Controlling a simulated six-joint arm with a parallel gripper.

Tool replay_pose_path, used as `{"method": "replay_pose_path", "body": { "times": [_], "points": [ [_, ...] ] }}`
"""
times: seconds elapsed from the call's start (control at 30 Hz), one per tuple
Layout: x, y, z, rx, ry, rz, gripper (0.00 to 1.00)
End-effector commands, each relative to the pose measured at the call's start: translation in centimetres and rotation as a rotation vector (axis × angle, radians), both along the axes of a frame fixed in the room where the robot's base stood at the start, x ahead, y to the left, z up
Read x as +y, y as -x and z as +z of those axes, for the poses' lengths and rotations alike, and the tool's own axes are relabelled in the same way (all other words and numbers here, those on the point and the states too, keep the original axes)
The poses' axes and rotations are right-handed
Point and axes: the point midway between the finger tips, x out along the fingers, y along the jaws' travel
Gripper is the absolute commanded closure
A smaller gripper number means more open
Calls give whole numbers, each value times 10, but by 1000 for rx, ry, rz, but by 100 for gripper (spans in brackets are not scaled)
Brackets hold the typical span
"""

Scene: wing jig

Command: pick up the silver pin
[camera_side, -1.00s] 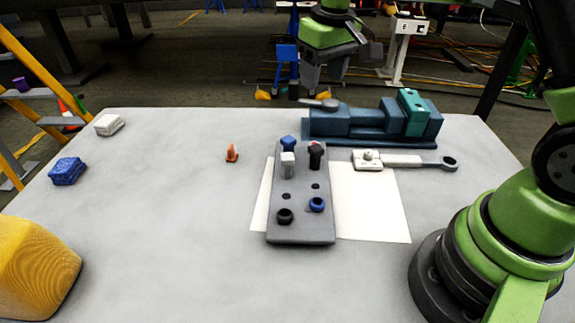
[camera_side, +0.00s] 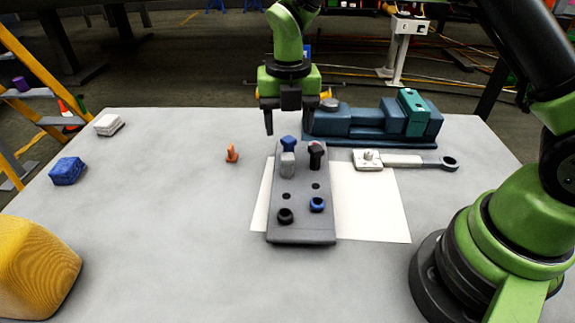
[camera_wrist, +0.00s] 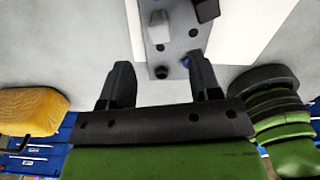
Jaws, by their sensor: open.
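The silver pin (camera_side: 288,165) stands upright in the left row of the grey jig block (camera_side: 301,228). In the wrist view, the pin (camera_wrist: 158,27) shows near the top, a little left of the black pin (camera_wrist: 207,9). My gripper (camera_side: 288,124) is open, pointing down, above and behind the pins in the side view.
A black collar (camera_side: 285,216) and a blue collar (camera_side: 317,204) sit on the block's front. A blue-green vise (camera_side: 355,123) and a wrench (camera_side: 415,161) lie right of it. A small orange cone (camera_side: 232,154) is left. The left table is mostly free.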

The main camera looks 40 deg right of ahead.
Motion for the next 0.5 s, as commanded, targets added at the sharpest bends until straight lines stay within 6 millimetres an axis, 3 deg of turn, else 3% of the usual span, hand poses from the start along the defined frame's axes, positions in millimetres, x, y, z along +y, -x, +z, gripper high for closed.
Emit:
{"method": "replay_pose_path", "body": {
  "times": [0.13, 0.5],
  "points": [
    [0, 1, -24, 6, 0, 3, 43],
    [2, 1, -66, 6, 1, 1, 43]
  ]
}}
